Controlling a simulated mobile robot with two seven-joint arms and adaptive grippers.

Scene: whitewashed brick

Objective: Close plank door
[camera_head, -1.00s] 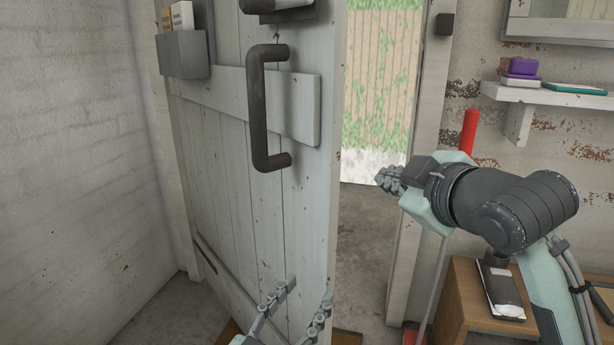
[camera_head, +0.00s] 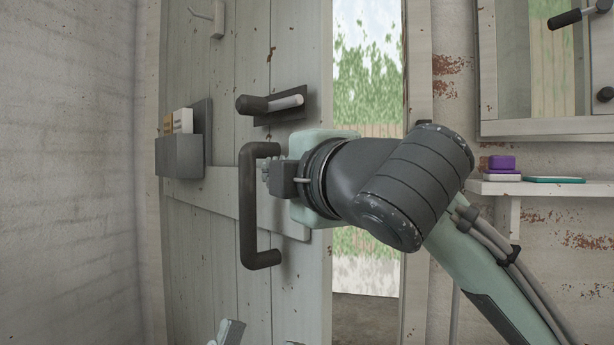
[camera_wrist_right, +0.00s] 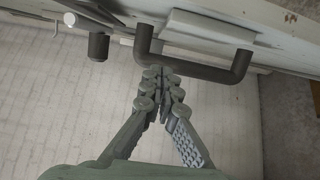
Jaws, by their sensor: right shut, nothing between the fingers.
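The pale plank door (camera_head: 220,270) stands open, with a gap on its right side showing the outdoors. Its dark pull handle (camera_head: 247,215) is upright on the door face and also shows in the right wrist view (camera_wrist_right: 205,72). My right gripper (camera_head: 265,172) is shut and empty, its fingertips right beside the handle's upper part. In the wrist view its fingertips (camera_wrist_right: 163,76) overlap the handle; I cannot tell whether they touch. My left gripper (camera_head: 260,339) shows only at the bottom edge, its fingertips apart.
A dark lever latch (camera_head: 270,104) sits above the pull handle. A grey holder (camera_head: 180,155) hangs on the door's left part. A brick wall is close on the left.

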